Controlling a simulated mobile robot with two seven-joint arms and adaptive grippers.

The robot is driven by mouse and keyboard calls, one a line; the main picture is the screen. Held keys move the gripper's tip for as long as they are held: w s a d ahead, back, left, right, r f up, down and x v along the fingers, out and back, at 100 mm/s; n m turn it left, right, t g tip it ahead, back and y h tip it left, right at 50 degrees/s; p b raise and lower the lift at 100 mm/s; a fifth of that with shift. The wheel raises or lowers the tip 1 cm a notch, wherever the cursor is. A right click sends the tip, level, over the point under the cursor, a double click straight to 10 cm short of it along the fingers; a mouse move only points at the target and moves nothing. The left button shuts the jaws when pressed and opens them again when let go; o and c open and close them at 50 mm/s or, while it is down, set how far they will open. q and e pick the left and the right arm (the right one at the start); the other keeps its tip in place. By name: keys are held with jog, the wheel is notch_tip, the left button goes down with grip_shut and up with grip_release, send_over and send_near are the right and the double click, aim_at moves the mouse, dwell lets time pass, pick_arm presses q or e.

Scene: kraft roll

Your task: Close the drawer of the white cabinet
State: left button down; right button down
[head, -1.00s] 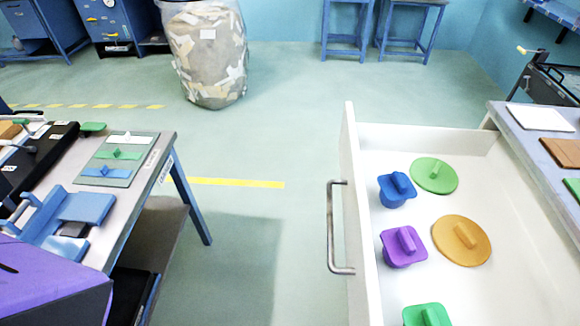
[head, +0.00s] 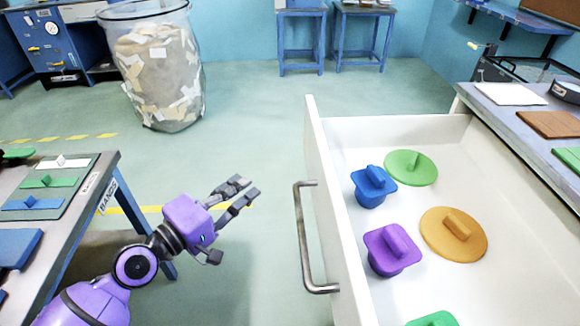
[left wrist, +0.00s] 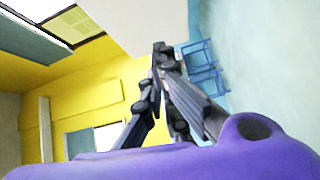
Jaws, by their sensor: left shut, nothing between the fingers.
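The white cabinet drawer (head: 318,185) stands open on the right of the head view, its front panel facing left. A grey metal bar handle (head: 303,240) is on that panel. My left gripper (head: 243,190) is in the head view, left of the handle and apart from it, with its fingers pointing toward the drawer. It is shut and empty; its fingertips also come together in the left wrist view (left wrist: 162,52). The drawer holds lidded or knobbed pieces: blue (head: 372,187), purple (head: 391,250), light green (head: 411,167), orange (head: 453,234) and green. The cabinet body is out of view. My right gripper is not in view.
A table (head: 107,180) with coloured plates stands at the left. A worktop (head: 510,119) runs beyond the drawer at the right. A clear bin (head: 157,75) of paper scraps stands at the back. The floor between table and drawer is free.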

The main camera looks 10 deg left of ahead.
pick_arm(q)
jog(key=w+d+n+p, duration=0.1)
jog(key=w+d+p, duration=0.3)
jog(key=w+d, duration=0.5)
jog(key=shift+w+r, duration=0.15)
jog(key=shift+w, duration=0.15)
jog(key=shift+d, duration=0.1)
